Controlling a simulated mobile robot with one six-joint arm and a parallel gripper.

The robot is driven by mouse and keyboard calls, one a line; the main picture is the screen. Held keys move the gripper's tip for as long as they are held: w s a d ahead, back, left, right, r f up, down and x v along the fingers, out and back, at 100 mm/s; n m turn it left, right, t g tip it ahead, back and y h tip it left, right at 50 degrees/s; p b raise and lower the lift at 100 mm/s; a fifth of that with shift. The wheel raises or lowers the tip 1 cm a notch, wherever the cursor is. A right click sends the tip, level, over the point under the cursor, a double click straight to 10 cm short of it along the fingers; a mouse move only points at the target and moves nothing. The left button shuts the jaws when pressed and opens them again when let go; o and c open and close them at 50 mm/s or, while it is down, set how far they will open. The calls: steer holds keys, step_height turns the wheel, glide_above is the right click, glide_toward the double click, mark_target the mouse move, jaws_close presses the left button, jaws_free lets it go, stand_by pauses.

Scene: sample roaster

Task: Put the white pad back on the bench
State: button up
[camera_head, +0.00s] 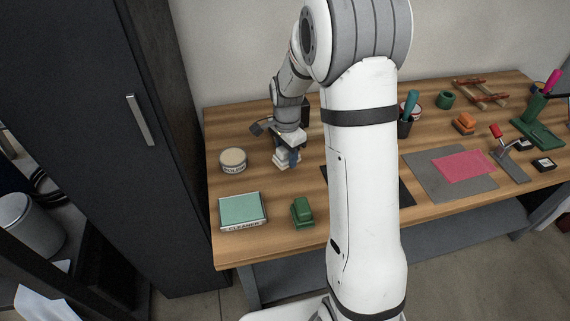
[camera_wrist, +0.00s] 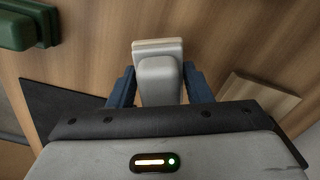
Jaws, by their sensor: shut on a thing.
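The white pad (camera_head: 281,162) is in my gripper (camera_head: 287,154), over the left part of the wooden bench (camera_head: 300,245). In the wrist view the white pad (camera_wrist: 158,46) has a raised grey-white grip on a paler base, and it sits between the two blue fingers of my gripper (camera_wrist: 160,86). The fingers are shut on the grip from both sides. The pad is at or just above the bench top; I cannot tell whether it touches. My arm hides the middle of the bench in the head view.
A round tin (camera_head: 233,167) stands left of the pad, with a teal-topped cleaner box (camera_head: 242,209) and a green pad (camera_head: 302,211) in front. The green one also shows in the wrist view (camera_wrist: 26,28). A pale wooden block (camera_wrist: 262,96) lies right of my gripper.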

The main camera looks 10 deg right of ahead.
mark_target(287, 162)
steer(key=shift+f, duration=1.8)
steer(key=shift+f+b, duration=0.1)
steer(key=shift+b, duration=0.2)
steer(key=o, duration=1)
steer(key=shift+c, duration=0.2)
step_height(287, 162, up, 12)
steer(key=shift+f+p, duration=0.1)
steer(key=shift+p, duration=0.75)
steer(key=s+r+n+t, duration=0.1)
steer(key=s+r+n, duration=0.2)
steer(key=s+n, duration=0.3)
steer(key=s+r+n+t, duration=0.1)
steer(key=s+r+n, duration=0.2)
steer(key=s, duration=1.4)
steer(key=n, duration=0.4)
steer(key=shift+s+a+r+n, duration=0.2)
steer(key=shift+r+n, duration=0.1)
steer(key=shift+r, duration=0.1)
